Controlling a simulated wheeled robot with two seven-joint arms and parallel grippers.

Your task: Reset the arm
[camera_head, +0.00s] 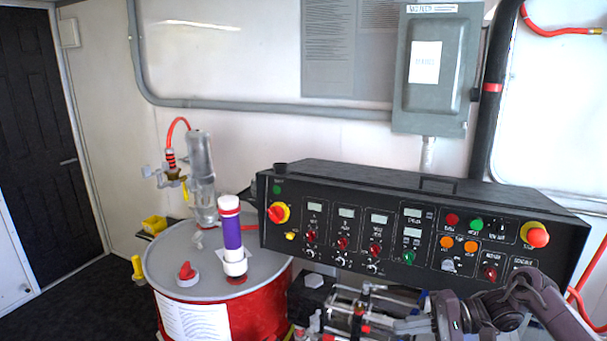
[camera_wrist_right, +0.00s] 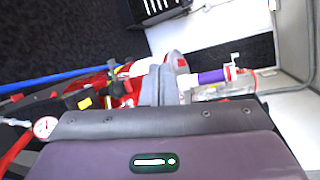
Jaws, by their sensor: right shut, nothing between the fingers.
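My right arm comes in at the lower right of the head view, in front of the black control panel (camera_head: 400,222). Its gripper (camera_head: 408,326) is low in the picture, by the pipework under the panel. In the right wrist view the two fingers of this gripper (camera_wrist_right: 160,86) are together, with nothing seen between them. My left gripper and arm do not show.
A red drum (camera_head: 262,308) with a grey lid stands left of the panel. A purple and white cylinder (camera_head: 232,236) and a clear cylinder (camera_head: 201,175) stand at it. Pipes and valves (camera_head: 350,306) crowd below the panel. Dark floor (camera_head: 95,285) lies open at left.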

